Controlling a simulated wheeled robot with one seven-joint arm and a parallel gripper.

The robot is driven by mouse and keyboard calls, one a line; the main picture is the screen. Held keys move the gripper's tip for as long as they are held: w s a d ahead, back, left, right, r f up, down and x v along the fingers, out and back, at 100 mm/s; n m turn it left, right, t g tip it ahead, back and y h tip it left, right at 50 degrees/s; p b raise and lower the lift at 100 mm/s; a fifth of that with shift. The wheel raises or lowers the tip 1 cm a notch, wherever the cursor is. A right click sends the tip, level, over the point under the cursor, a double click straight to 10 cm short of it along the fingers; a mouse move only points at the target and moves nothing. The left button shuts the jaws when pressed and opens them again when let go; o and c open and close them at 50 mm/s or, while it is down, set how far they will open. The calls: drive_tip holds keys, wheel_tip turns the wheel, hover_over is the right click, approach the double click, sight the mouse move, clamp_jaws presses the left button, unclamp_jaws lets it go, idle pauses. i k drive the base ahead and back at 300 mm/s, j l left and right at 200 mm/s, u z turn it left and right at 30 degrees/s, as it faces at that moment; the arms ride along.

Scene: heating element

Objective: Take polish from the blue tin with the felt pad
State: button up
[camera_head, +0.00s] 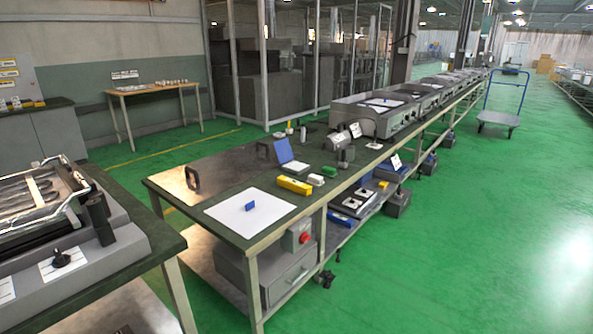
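A small blue block (250,206) stands on a white sheet (233,217) near the front of the bench. I cannot tell whether it is the felt pad; no other piece is clearly a felt pad. My gripper is not in view.
A dark handle (192,179) stands at the bench's left. A grey appliance (60,235) fills the near left table. Green floor (440,250) is clear at right.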

sight(314, 180)
drive_tip(key=i+l, duration=0.15)
drive_tip(key=i, duration=0.35)
drive_tip(key=i+l+u, duration=0.1)
drive_tip(key=i, duration=0.45)
drive_tip(key=i+l+u, duration=0.1)
drive_tip(key=i, duration=0.4)
drive_tip(key=i+l, duration=0.3)
drive_tip(key=i, duration=0.2)
drive_tip(key=i+l+u, duration=0.1)
drive_tip(key=i, duration=0.4)
drive_tip(key=i+l, duration=0.35)
drive_tip(key=i, duration=0.15)
drive_tip(key=i+l+u, duration=0.1)
drive_tip(key=i+l, duration=0.15)
drive_tip(key=i, duration=0.3)
